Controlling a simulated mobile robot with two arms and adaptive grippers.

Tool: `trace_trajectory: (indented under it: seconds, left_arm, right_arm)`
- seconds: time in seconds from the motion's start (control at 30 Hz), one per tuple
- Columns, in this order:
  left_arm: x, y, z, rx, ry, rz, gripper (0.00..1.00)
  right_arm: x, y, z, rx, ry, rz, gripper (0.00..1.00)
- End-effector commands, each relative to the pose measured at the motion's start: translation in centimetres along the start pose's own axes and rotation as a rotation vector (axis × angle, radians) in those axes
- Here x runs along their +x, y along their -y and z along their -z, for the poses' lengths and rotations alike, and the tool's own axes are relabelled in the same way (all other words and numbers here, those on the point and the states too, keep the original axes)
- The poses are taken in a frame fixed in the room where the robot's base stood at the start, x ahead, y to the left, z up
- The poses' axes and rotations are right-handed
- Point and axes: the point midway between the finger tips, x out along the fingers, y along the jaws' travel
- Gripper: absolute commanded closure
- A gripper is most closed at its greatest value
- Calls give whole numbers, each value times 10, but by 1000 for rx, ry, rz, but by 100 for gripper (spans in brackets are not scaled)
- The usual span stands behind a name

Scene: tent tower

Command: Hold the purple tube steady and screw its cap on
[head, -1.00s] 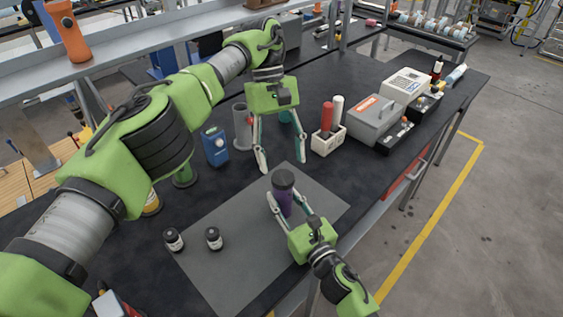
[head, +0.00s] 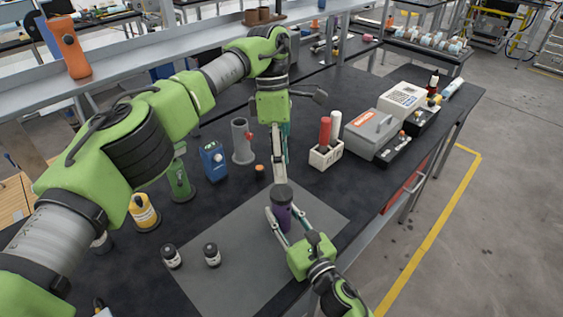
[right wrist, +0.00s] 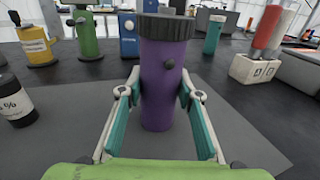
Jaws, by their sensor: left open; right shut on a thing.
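The purple tube (head: 284,217) stands upright on the grey mat (head: 215,281), with its dark cap (head: 282,193) sitting on top. In the right wrist view the purple tube (right wrist: 165,85) fills the middle and the dark cap (right wrist: 166,25) is at its upper end. My right gripper (head: 280,220) is shut on the tube's body from the near side, one finger on each side. My left gripper (head: 280,172) is open and empty, pointing down just above and behind the cap. It is seen edge-on, so its fingers overlap. Whether it touches the cap cannot be told.
Two small dark jars (head: 212,254) stand on the mat's left. Behind are a blue device (head: 214,160), a grey cylinder (head: 242,142), a green bottle (head: 179,180) and a yellow bottle (head: 144,212). A white holder (head: 325,155) with red and white tubes stands right of my left gripper.

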Motion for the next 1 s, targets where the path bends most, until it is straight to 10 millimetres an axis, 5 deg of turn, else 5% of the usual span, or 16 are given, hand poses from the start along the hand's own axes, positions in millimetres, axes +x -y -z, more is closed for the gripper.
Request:
trace_trajectory:
  seconds: [1.0]
  left_arm:
    - [-13, 9, -4, -1871, 107, -196, 49]
  right_arm:
    - [0, 0, 0, 0, 0, 1, 100]
